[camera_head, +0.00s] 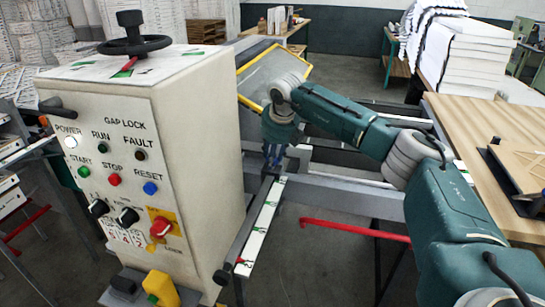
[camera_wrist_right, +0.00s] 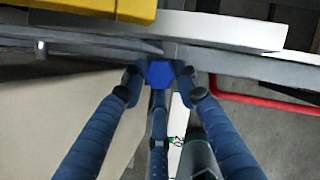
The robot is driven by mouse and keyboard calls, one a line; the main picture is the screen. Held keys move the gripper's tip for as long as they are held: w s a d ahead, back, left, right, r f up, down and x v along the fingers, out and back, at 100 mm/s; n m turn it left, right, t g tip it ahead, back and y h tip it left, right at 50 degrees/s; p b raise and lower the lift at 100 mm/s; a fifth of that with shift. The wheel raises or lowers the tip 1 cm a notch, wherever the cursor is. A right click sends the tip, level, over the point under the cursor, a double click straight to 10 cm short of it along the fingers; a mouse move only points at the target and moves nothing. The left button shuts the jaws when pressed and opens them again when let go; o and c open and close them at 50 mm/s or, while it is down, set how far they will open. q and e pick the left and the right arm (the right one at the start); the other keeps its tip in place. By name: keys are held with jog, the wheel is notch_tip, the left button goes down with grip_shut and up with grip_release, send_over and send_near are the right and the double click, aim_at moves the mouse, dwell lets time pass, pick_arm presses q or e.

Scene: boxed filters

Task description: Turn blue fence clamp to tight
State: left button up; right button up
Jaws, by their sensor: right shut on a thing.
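The blue fence clamp (camera_wrist_right: 160,74) shows as a hexagonal knob in the right wrist view, at the end of a metal rail. My right gripper (camera_wrist_right: 160,85) has its dark blue fingers closed on it from both sides. In the head view my right arm reaches in from the right and its gripper (camera_head: 273,157) points down at the rail end beside the control box. The clamp is hidden behind the fingers there. Its tight or loose marking is not readable. My left gripper is not in view.
A cream control box (camera_head: 170,150) with buttons and a black handwheel (camera_head: 135,45) stands close left of the gripper. A white scale strip (camera_head: 262,225) runs below it. A red bar (camera_head: 355,230) and grey rails lie to the right. A wooden table (camera_head: 480,130) is at far right.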

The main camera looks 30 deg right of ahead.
jog(key=shift+s+f+m, duration=0.2)
jog(key=shift+f+m, duration=0.1)
jog(key=shift+m, duration=0.1)
jog(key=m, duration=0.1)
jog(key=m+h, duration=0.1)
jog(key=m+g, duration=0.1)
jog(key=shift+w+a+m+h+b, duration=0.15)
jog(key=shift+a+m+h+b, duration=0.15)
jog(key=shift+m+b, duration=0.1)
jog(key=m, duration=0.2)
jog(key=m+g+h, duration=0.1)
jog(key=m, duration=0.2)
jog(key=shift+w+a+g, duration=0.15)
jog(key=shift+g, duration=0.15)
jog(key=shift+m, duration=0.3)
jog(key=o, duration=1.1)
jog(key=shift+r, duration=0.15)
jog(key=shift+r, duration=0.2)
